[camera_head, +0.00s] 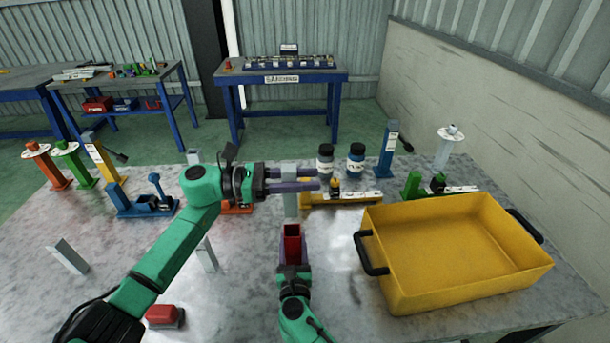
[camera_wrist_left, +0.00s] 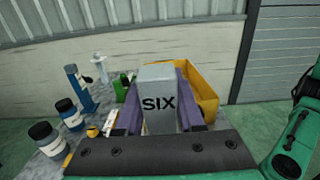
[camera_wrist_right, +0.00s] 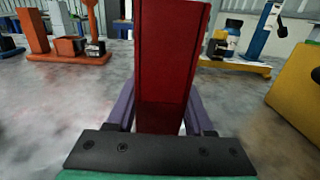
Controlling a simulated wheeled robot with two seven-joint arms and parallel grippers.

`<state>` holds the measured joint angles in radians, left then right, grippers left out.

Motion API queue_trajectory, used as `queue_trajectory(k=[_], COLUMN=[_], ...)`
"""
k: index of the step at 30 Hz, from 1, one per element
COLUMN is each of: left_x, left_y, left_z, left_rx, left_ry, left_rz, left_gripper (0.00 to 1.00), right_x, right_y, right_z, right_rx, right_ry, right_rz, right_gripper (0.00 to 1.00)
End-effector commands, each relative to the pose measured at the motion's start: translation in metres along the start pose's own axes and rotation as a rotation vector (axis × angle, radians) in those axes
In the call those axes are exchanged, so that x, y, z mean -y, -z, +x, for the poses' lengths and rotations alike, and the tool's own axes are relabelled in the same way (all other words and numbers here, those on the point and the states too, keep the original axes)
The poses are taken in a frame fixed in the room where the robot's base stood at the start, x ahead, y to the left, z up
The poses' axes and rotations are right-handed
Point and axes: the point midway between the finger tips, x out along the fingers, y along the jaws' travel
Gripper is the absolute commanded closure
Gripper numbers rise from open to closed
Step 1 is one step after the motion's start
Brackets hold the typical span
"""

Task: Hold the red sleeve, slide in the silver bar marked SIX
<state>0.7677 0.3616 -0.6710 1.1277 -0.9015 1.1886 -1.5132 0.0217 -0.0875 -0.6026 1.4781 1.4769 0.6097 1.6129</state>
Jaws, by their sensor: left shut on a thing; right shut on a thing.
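The silver bar (camera_head: 290,205) stands upright between the fingers of my left gripper (camera_head: 292,180), which is shut on it. Its black SIX marking faces the left wrist view (camera_wrist_left: 158,104). The red sleeve (camera_head: 292,243) is a hollow upright channel, held by my right gripper (camera_head: 293,262), which is shut on it. In the right wrist view the sleeve (camera_wrist_right: 170,60) rises between the purple fingers. In the head view the bar's lower end shows just above the sleeve's top. The bar appears outside the sleeve; the exact gap and alignment cannot be told.
A yellow bin (camera_head: 455,255) with black handles fills the table's right side. Bottles (camera_head: 325,160), a blue clamp fixture (camera_head: 145,200) and coloured stands line the back.

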Motion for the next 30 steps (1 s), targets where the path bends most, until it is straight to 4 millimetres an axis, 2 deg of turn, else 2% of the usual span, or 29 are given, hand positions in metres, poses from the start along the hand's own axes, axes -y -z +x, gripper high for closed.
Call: queue_trajectory(k=[6, 12, 30], left_x=[0.000, 0.000, 0.001], left_y=[0.027, 0.044, 0.048], left_z=[0.000, 0.000, 0.000], left_rx=[0.001, 0.001, 0.000], left_ry=[0.000, 0.000, 0.000], left_rz=[-0.003, -0.002, 0.000], left_gripper=[1.00, 1.00, 1.00], right_x=[0.000, 0.000, 0.000], right_y=[-0.001, -0.001, -0.001], right_z=[0.000, 0.000, 0.000], right_rx=[0.001, 0.001, 0.001], right_ry=[0.000, 0.000, 0.000], right_rz=[0.000, 0.000, 0.000], right_gripper=[1.00, 1.00, 1.00])
